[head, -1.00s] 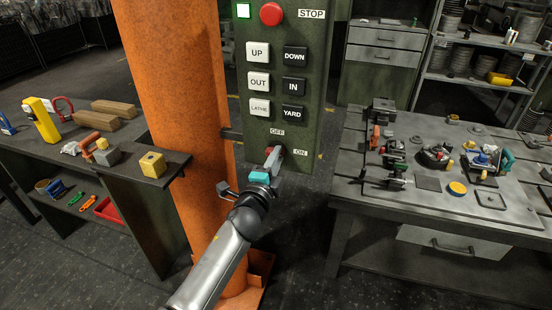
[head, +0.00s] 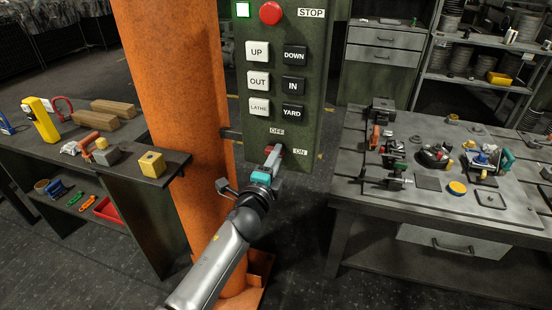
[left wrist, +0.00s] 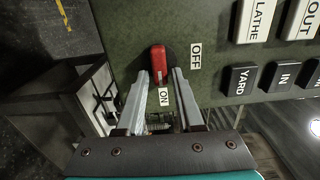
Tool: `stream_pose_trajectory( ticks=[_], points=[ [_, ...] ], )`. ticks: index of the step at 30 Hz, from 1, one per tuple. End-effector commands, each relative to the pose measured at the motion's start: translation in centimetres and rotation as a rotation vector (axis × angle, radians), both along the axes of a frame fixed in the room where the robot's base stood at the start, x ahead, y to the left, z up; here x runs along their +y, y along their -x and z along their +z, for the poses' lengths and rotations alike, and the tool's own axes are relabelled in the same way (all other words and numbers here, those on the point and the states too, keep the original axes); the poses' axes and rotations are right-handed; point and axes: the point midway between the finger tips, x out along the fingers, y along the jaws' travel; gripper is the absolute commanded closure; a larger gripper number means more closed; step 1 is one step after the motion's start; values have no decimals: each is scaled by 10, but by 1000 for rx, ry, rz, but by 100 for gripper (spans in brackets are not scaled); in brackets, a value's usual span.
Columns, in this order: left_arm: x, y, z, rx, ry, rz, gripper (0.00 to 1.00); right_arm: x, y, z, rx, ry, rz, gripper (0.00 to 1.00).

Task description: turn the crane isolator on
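The crane isolator is a red handle (left wrist: 158,65) low on the green control panel (head: 262,80), between the OFF label (left wrist: 195,57) and the ON label (left wrist: 163,97). In the left wrist view the handle points toward ON. My left gripper (left wrist: 161,72) is at the handle, with one finger on each side and visible gaps between them and the red handle. In the head view my left gripper (head: 272,156) covers most of the handle. My right gripper is not in view.
A lit green lamp (head: 243,10), a red stop button (head: 271,13) and several push buttons sit higher on the panel. An orange column (head: 175,110) stands left of it. A cluttered workbench (head: 350,185) is on the right, a shelf bench (head: 75,165) on the left.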

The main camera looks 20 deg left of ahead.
Motion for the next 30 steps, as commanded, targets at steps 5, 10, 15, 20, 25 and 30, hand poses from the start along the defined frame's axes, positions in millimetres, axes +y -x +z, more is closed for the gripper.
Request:
stream_pose_trajectory(
  ticks=[5, 10, 15, 20, 25, 30],
  points=[
    [0, 0, 0, 0, 2, 0, 48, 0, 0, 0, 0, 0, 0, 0],
    [0, 0, 0, 0, 4, 0, 48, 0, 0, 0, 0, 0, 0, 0],
    [0, 7, 0, 0, 4, 0, 48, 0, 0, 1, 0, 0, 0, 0],
    [1, 27, 0, 2, 4, 0, 48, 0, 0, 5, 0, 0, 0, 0],
    [2, 55, 0, 2, 4, 0, 48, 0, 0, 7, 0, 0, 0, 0],
    [3, 84, -1, 3, 4, -1, 48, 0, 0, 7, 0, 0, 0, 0]
  ],
)
